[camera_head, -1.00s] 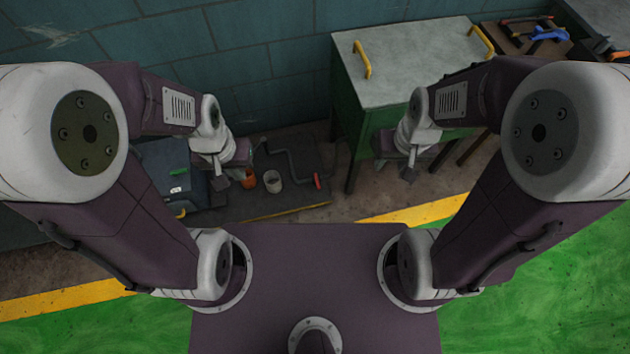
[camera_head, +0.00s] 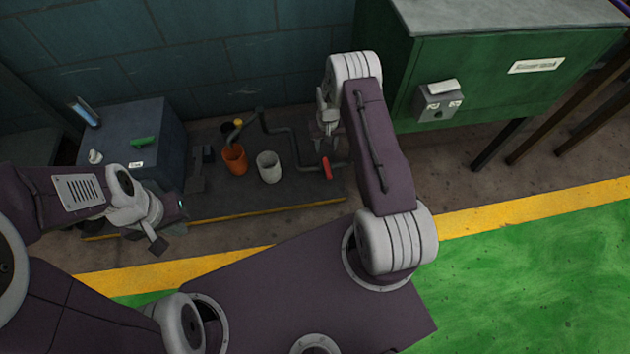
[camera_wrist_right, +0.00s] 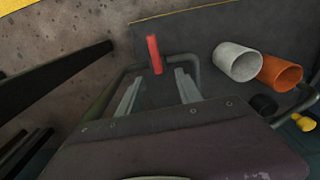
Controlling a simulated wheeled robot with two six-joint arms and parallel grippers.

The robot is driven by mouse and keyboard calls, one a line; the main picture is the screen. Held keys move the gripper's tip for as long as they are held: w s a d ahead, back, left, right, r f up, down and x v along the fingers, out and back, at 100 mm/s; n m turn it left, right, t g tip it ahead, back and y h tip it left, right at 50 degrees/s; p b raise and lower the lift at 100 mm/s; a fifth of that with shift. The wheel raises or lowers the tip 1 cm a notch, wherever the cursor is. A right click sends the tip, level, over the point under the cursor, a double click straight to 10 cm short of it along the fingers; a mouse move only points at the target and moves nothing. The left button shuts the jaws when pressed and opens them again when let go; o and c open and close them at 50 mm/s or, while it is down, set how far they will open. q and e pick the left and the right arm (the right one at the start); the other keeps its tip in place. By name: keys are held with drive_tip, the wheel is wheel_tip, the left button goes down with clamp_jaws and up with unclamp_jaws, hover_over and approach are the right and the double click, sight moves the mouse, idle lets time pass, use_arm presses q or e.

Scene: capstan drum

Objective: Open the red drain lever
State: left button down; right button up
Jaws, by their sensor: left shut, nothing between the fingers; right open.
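The red drain lever (camera_head: 326,167) sits at the end of a dark pipe, to the right of the white cup in the head view. In the right wrist view the red lever (camera_wrist_right: 154,54) stands just beyond the fingertips, roughly in line with the gap between them. My right gripper (camera_head: 326,146) is open and empty, close to the lever; both fingers also show in the right wrist view (camera_wrist_right: 157,80). I see no contact with the lever. My left gripper (camera_head: 160,246) is shut and empty, well left of the lever, in front of the dark box.
An orange cup (camera_head: 235,160) and a white cup (camera_head: 269,167) stand on the dark platform (camera_head: 220,200) left of the lever. The bent pipe (camera_head: 283,131) runs behind them. A dark box (camera_head: 130,150) is at left. A green cabinet (camera_head: 500,80) stands right of my right arm.

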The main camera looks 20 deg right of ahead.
drive_tip(key=b, duration=0.1)
hover_over(328, 170)
wheel_tip(328, 170, down, 5)
wheel_tip(328, 170, down, 8)
drive_tip(key=b, duration=0.6)
drive_tip(key=shift+f, duration=0.25)
use_arm(q)
wheel_tip(328, 170, down, 9)
use_arm(e)
drive_tip(key=shift+r, duration=0.1)
use_arm(q)
drive_tip(key=shift+r, duration=0.1)
use_arm(e)
clamp_jaws()
